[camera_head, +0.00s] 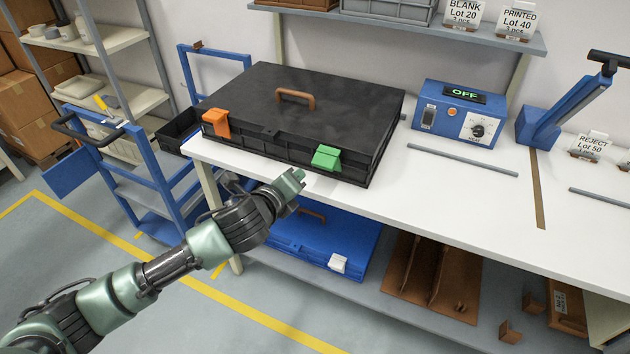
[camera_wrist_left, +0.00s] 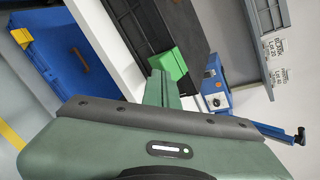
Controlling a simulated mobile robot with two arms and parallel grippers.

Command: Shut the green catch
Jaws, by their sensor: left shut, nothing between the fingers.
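A black case (camera_head: 300,108) with a brown handle lies on the white workbench, its lid down. On its front side are an orange catch (camera_head: 216,122) at the left and a green catch (camera_head: 326,157) at the right. The green catch juts out from the front; I cannot tell for sure whether it is fastened. My left gripper (camera_head: 298,175) is shut and empty, just in front of and left of the green catch. In the left wrist view the green catch (camera_wrist_left: 168,63) is just beyond the fingertips (camera_wrist_left: 160,78); contact is unclear. My right gripper is out of view.
A blue control box (camera_head: 460,113) reading OFF and a blue lever press (camera_head: 565,110) stand right on the workbench (camera_head: 430,200). A blue case (camera_head: 330,240) lies on the shelf below. A blue trolley (camera_head: 150,180) stands left.

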